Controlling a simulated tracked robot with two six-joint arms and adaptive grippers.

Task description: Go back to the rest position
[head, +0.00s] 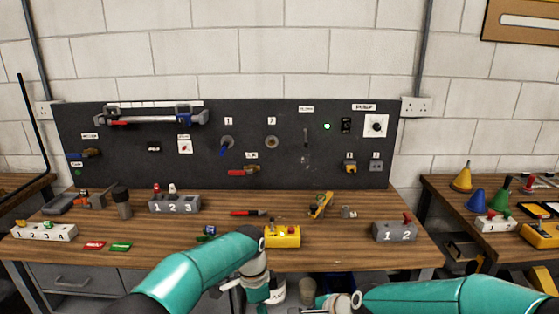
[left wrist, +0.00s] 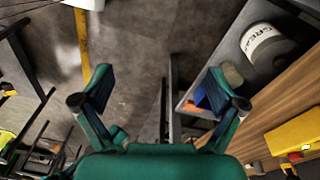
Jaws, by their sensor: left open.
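My left arm, green, comes in from the left in the head view. Its gripper (head: 262,292) hangs low at the front edge of the workbench (head: 230,260). The left wrist view shows this gripper (left wrist: 160,88) open, with nothing between its two green fingers and the floor behind them. My right arm (head: 440,297) comes in from the right at the bottom of the head view. Its wrist is near the bottom edge, and its fingers are not clearly visible.
The yellow box (head: 283,237) stands at the bench's front edge, just beyond my left wrist. It also shows in the left wrist view (left wrist: 296,135). A white grease tub (left wrist: 268,46) stands on a lower shelf. A dark tool panel (head: 290,140) closes the back.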

